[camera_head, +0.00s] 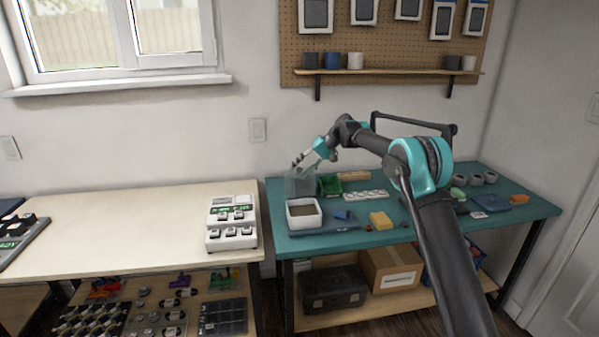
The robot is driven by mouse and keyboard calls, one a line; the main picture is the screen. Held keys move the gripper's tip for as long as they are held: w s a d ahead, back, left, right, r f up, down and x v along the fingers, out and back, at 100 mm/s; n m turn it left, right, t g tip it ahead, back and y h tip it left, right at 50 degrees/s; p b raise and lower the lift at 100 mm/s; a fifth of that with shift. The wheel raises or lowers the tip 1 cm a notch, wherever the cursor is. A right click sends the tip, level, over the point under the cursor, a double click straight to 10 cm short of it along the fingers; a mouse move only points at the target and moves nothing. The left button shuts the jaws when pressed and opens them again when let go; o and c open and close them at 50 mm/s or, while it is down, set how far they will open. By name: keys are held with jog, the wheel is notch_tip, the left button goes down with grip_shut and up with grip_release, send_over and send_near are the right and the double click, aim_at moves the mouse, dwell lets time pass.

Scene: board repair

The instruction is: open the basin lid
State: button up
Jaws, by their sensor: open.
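A grey, see-through box-like thing (300,187) stands at the back left of the teal bench. It may be the basin, but a separate lid cannot be made out. In front of it is a white square container (317,220) with a brown inside and no visible cover. My gripper (297,164) is open, reaching in from the right, with its fingers just above the grey box. Whether they touch it is too small to tell.
A green bin (329,185) is close to the right of the grey box. A white tray (365,195), a yellow block (381,221) and small parts lie on the teal bench (425,230). A shelf (400,71) hangs above. A white device (231,225) stands on the left table.

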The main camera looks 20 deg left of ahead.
jog(key=v, duration=1.1)
jog(key=shift+w+d+r, duration=0.1)
jog(key=shift+d, duration=0.05)
jog(key=s+d+f+m+t+h, duration=0.15)
jog(key=s+d, duration=0.35)
jog(key=d, duration=0.5)
jog(key=s+d+f+m+t+h, duration=0.15)
jog(key=s+d, duration=0.25)
jog(key=d, duration=0.6)
jog(key=s+d+f+m+t+h, duration=0.15)
jog(key=s+d, duration=0.35)
jog(key=d, duration=0.5)
jog(key=s+d+f+t+h, duration=0.1)
jog(key=s+d+f, duration=0.4)
jog(key=s, duration=0.4)
jog(key=s+d+f+m+t+h, duration=0.1)
jog(key=s+d+f, duration=0.4)
jog(key=s+d, duration=0.3)
jog(key=s+d+f+m+t+h, duration=0.1)
jog(key=s+d+f, duration=0.5)
jog(key=s, duration=0.5)
jog(key=shift+s+d+h, duration=0.35)
jog(key=shift+s+d, duration=0.05)
jog(key=shift+d, duration=0.2)
